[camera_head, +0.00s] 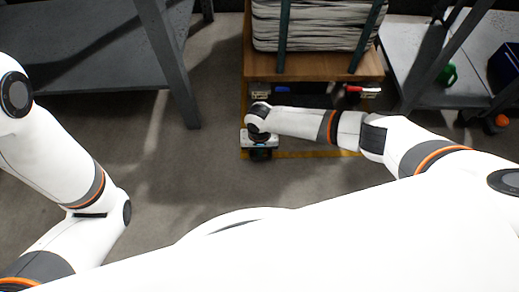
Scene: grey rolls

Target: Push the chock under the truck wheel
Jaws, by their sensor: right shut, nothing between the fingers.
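The truck (315,66) is a wooden platform loaded with a strapped stack of grey layered material, at top centre in the head view. Its wheels are in the shadow under the deck and I cannot make them out clearly. My right gripper (261,155) points down near the floor, in front of the truck's near left corner. It is shut and empty. I cannot pick out the chock for sure; the gripper and my right arm cover part of the floor there. My left arm is folded at the left and its gripper is out of view.
A yellow floor line (310,154) runs beside the right gripper. A grey metal table (85,50) stands at the upper left. A grey shelf (432,70) at the right holds a green object (447,75) and a dark blue bin (508,66). The floor at centre left is clear.

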